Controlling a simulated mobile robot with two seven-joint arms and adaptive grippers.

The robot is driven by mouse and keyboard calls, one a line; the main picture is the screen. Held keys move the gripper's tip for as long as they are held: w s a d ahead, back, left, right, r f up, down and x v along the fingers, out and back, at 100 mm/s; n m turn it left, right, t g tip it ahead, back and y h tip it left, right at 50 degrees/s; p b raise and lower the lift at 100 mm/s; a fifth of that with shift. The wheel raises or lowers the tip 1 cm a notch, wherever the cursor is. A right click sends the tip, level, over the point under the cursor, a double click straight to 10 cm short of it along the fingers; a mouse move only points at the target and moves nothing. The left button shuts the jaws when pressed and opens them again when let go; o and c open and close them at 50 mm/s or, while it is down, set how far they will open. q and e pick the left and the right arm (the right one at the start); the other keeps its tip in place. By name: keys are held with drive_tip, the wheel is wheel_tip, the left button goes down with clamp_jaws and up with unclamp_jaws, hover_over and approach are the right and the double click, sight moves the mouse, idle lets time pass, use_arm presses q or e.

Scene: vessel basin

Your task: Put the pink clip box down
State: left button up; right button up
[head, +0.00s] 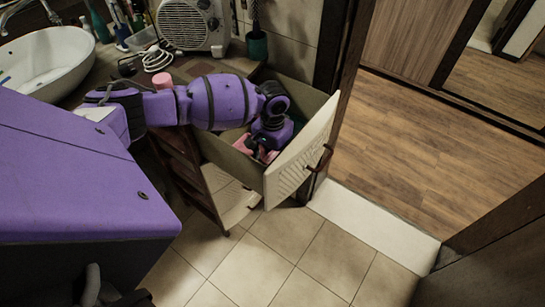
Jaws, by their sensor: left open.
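My left arm reaches over the counter and down into an open drawer (232,162). The left gripper (266,149) is open inside the drawer, near its front panel, and partly hidden by my wrist. Pink surfaces, likely the pink clip box (242,144), show in the drawer beside and under the gripper. The arm and gripper cover much of it, so I cannot tell whether it touches the fingers. My right gripper is not in view.
The drawer's pale front panel (305,148) stands out over the tiled floor. A white basin (45,62), a heater (186,24), a pink jar (162,80) and a green cup (257,46) are on the counter. A doorway with wooden floor (430,120) lies to the right.

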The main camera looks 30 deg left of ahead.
sight(272, 157)
use_arm(q)
wheel_tip(272, 157, up, 12)
drive_tip(key=p, duration=0.1)
drive_tip(key=shift+r, duration=0.15)
idle(0.4)
